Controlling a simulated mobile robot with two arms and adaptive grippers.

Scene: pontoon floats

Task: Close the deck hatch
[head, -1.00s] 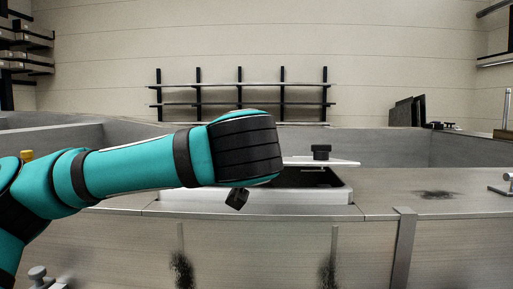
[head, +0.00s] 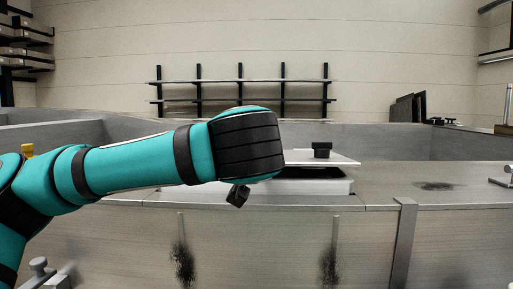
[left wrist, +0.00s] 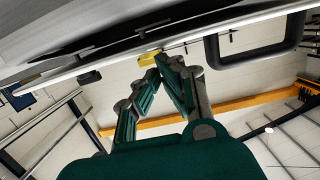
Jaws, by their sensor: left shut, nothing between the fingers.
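The deck hatch has a pale lid (head: 335,158) with a black knob (head: 322,150) on top. The lid sits above a white hatch frame (head: 325,188), with a dark gap between them, so it is open. My left forearm covers the left part of the hatch in the head view. My left gripper (left wrist: 160,58) shows in the left wrist view with its fingers together and nothing held between them. In the head view it is mostly hidden behind my arm, and I cannot tell whether it touches the lid. My right gripper is not in view.
The hatch is set in a grey metal deck (head: 410,185) with a vertical strap (head: 402,240) on its front side. A metal fitting (head: 502,180) stands at far right. A dark wall rack (head: 240,90) is behind. The deck right of the hatch is mostly clear.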

